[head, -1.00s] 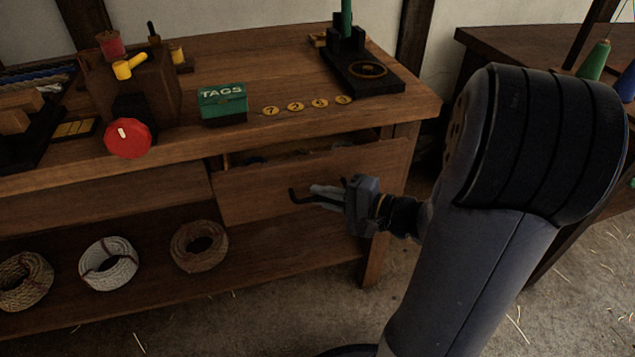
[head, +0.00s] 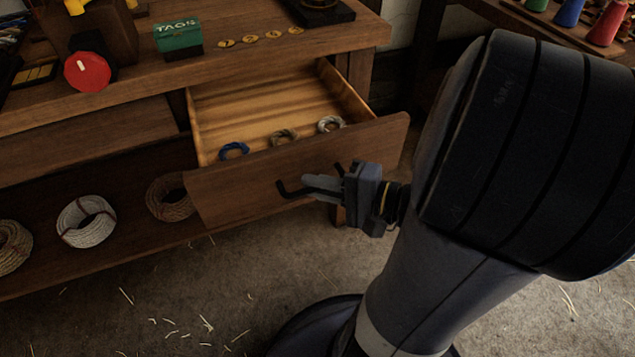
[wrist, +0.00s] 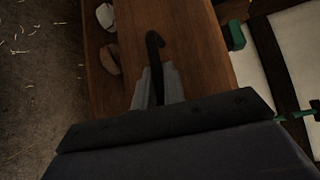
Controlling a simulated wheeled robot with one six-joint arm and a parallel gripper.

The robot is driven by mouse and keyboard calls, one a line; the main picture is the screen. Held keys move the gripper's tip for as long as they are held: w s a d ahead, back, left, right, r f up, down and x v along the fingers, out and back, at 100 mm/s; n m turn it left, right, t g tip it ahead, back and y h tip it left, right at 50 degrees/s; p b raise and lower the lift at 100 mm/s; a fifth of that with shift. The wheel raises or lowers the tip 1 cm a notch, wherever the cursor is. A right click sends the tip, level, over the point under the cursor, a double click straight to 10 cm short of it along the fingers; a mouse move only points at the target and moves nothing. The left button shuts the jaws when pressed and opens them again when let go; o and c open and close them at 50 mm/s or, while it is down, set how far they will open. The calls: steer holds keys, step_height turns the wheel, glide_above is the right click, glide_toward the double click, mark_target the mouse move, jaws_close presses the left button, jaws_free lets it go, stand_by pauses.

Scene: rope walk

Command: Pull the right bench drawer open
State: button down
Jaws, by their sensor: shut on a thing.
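The right bench drawer (head: 230,193) is pulled well out of the bench, and its light wooden inside shows. Its dark bar handle (head: 289,191) is on the front panel. My gripper (head: 312,186) is shut on the handle, coming from the right. In the wrist view the dark handle (wrist: 154,55) runs between the gripper's grey fingers (wrist: 157,85) against the drawer front (wrist: 190,45). Part of the handle is hidden by the fingers. A blue coil (head: 233,150), a tan coil (head: 284,137) and a pale coil (head: 331,124) lie inside the drawer near its front.
Rope coils (head: 86,221) lie on the lower shelf. Straw-strewn floor (head: 200,280) is open in front of the bench.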

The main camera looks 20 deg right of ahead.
stand_by(0.3)
steer(key=c, duration=1.5)
jaws_free()
steer(key=p+v, duration=0.1)
steer(key=v, duration=1)
steer(key=shift+p, duration=0.35)
steer(key=shift+a+f, duration=0.1)
steer(key=shift+f, duration=0.05)
steer(key=shift+b+x, duration=0.85)
steer(key=shift+x, duration=4.5)
